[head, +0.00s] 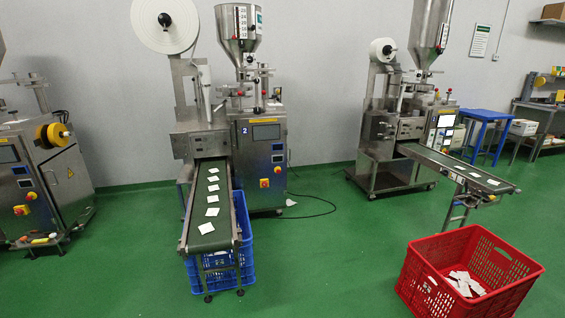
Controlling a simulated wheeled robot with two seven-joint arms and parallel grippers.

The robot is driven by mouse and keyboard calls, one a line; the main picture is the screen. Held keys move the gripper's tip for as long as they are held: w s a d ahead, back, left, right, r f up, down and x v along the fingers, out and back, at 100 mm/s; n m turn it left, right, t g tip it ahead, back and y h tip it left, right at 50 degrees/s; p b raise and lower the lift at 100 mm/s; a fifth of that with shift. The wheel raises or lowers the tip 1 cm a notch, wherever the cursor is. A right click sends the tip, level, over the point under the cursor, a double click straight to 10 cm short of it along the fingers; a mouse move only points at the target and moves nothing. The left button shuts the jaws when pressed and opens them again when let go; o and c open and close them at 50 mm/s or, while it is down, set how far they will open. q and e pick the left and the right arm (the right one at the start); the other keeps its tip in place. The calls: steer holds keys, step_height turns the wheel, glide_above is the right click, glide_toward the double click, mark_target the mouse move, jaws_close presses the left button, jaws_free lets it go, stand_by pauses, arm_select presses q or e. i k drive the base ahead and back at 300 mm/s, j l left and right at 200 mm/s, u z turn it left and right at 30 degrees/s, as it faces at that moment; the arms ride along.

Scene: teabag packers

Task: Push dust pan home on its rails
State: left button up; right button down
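I cannot make out a dust pan or its rails in the head view. Neither of my grippers is in view. A teabag packer marked 2 (262,150) stands in the middle, with a green conveyor (210,190) running toward me and carrying several white teabags. A second packer (395,135) stands to the right with its own conveyor (455,165). Part of a third packer (40,165) shows at the left edge. The spaces under the conveyors are partly hidden.
A blue crate (244,240) sits under the middle conveyor. A red crate (510,290) with white teabags stands front right. A black cable (318,212) lies on the floor by the middle packer. A blue table (485,115) stands back right.

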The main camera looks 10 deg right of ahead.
mark_target(468, 201)
steer(key=i+l+z, duration=0.2)
steer(key=i+z, duration=0.2)
steer(key=i, duration=0.35)
steer(key=i+z, duration=0.4)
steer(key=i, duration=0.3)
steer(key=i+j+z, duration=0.4)
steer(key=i, duration=0.35)
